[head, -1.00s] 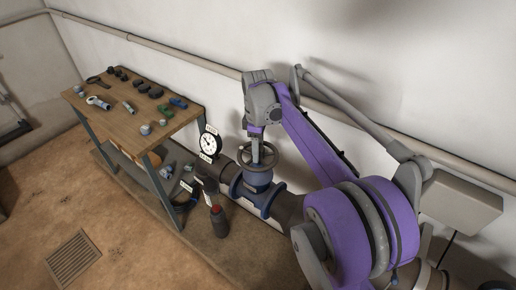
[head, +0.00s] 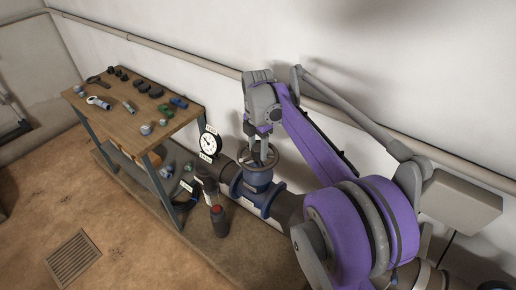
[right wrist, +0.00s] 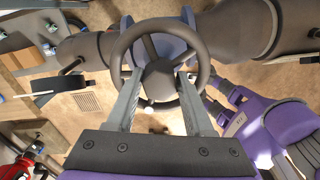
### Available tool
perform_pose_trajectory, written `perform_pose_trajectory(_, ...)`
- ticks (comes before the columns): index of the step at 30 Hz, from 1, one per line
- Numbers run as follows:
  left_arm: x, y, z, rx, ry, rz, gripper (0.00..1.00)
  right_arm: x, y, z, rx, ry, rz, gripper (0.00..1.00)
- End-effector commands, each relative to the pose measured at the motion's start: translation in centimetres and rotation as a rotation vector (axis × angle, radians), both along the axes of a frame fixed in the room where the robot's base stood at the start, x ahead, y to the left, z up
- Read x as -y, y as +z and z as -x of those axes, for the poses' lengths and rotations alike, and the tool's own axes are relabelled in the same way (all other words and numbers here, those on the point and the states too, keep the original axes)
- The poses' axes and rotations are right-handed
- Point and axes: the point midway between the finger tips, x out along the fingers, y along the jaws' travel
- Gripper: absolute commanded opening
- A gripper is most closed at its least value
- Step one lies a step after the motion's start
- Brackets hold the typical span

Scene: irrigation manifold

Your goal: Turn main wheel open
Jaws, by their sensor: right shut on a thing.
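The main wheel (head: 244,155) is a dark round handwheel on top of the blue valve body (head: 257,180). In the right wrist view the wheel (right wrist: 118,50) shows from above, with its hub and spokes near the middle. My right gripper (head: 264,160) points down at the wheel from above. In the right wrist view its two grey fingers (right wrist: 160,92) lie either side of the hub, over the wheel, and are shut on it. Where the fingertips touch is partly hidden by the wheel. My left gripper is not seen in the head view.
A round white gauge (head: 209,143) stands left of the wheel on the dark pipe (head: 288,208). A wooden bench (head: 130,90) with several small parts stands further left. A floor grate (head: 72,258) lies at the front left.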

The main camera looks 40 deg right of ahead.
Motion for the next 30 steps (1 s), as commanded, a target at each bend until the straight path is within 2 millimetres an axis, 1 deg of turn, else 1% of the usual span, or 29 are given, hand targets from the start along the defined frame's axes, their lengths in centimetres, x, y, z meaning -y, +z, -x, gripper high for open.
perform_pose_trajectory(6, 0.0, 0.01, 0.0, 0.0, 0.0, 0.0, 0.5, -0.03, -0.04, 0.02, 0.0, 0.185, -0.001, 0.0)
perform_pose_trajectory(15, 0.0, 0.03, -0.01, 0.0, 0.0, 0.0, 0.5, -0.04, -0.05, 0.03, 0.0, 0.366, -0.001, 0.0)
perform_pose_trajectory(21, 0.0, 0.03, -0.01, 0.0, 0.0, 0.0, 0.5, -0.04, -0.06, 0.03, 0.0, 0.426, -0.001, 0.0)
perform_pose_trajectory(30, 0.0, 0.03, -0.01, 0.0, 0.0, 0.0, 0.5, -0.04, -0.06, 0.03, 0.0, 0.45, -0.001, 0.0)
